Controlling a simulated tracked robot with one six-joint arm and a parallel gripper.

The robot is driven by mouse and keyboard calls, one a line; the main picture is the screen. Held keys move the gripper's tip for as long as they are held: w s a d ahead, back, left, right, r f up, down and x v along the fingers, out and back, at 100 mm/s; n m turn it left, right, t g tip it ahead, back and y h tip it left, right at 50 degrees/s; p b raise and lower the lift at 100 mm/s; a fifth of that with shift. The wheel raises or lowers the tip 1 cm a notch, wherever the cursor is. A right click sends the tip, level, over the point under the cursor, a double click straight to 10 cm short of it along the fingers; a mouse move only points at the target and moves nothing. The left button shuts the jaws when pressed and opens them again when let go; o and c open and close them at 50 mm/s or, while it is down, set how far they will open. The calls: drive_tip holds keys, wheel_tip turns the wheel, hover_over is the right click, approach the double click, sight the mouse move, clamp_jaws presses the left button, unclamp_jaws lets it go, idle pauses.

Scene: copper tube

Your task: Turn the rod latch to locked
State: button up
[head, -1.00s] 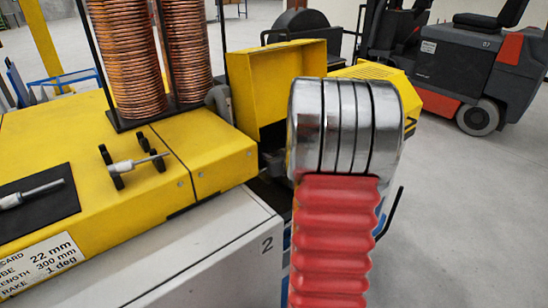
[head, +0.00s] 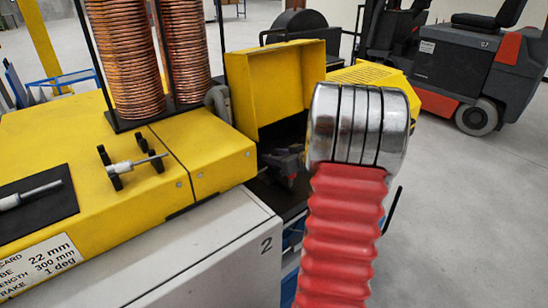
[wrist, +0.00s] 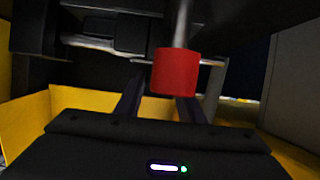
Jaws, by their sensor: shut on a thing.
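The rod latch shows in the wrist view as a metal rod with a red cylindrical grip (wrist: 175,73) hanging from it. A thin crossbar lies behind the grip. My gripper (wrist: 160,92) reaches up from below with its dark fingers at the grip, and it is shut on the red grip. The exact contact is hard to see in the dark. In the head view, my arm covers part of the open yellow housing (head: 275,85), and a dark, partly reddish shape shows inside it; I cannot make out the latch there.
A yellow bench (head: 75,150) with a short rod on black holders (head: 135,163) and two copper coil stacks (head: 125,60) stands on the left. A white cabinet (head: 190,250) is in front. A forklift (head: 460,70) stands at the back right on clear floor.

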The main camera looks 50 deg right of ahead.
drive_tip(key=shift+w+r, duration=0.1)
drive_tip(key=shift+r, duration=0.05)
drive_tip(key=o, duration=1)
drive_tip(key=shift+o, duration=0.2)
drive_tip(key=v, duration=1.4)
drive_tip(key=shift+f, duration=0.25)
